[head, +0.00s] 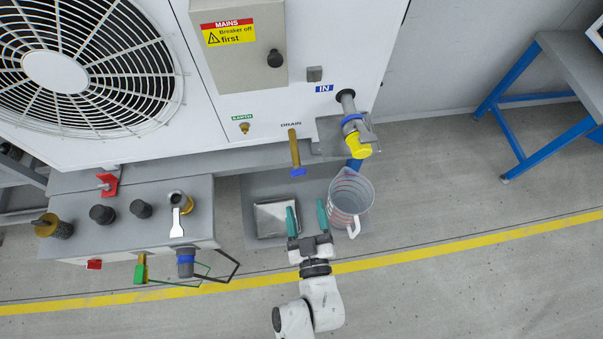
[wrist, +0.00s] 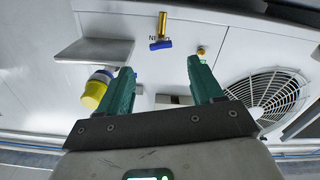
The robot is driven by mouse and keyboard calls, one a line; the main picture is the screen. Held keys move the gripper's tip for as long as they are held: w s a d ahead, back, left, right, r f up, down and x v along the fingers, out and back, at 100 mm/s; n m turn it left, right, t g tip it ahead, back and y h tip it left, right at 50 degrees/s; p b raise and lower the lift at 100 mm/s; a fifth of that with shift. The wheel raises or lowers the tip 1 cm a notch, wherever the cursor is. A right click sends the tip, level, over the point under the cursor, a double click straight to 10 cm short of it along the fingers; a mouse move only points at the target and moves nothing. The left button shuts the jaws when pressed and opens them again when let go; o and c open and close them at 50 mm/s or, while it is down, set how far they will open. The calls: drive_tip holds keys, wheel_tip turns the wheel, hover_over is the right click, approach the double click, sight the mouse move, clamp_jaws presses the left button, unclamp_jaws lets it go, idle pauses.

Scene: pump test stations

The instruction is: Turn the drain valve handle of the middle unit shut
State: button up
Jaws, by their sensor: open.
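The drain valve (head: 294,148) is a brass piece below the DRAIN label on the white unit. Its blue handle (head: 298,172) sits at the brass piece's near end and looks crosswise to it. In the wrist view the blue handle (wrist: 160,45) is beyond the fingertips, roughly centred between them. My gripper (head: 307,216) has green fingers spread apart and is empty. It is on the near side of the handle, apart from it. The gripper also shows in the wrist view (wrist: 159,68).
A clear measuring jug (head: 350,195) stands close right of my gripper, below a yellow-capped inlet pipe (head: 358,145). A metal tray (head: 272,220) lies left of it. A grey cart (head: 75,215) with fittings stands at left. Floor at right is free up to a blue-legged bench (head: 515,75).

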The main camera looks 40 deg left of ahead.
sight(298, 173)
drive_tip(key=x, duration=1)
drive_tip(key=shift+w+a, duration=0.25)
drive_tip(key=shift+c, duration=0.4)
drive_tip(key=c, duration=1)
drive_tip(key=shift+m, duration=1.7)
drive_tip(key=o, duration=1.1)
drive_tip(key=b+v, duration=0.1)
drive_tip(key=v, duration=0.9)
drive_tip(key=shift+s+d, duration=0.25)
drive_tip(key=shift+s, duration=0.1)
drive_tip(key=shift+w, duration=0.1)
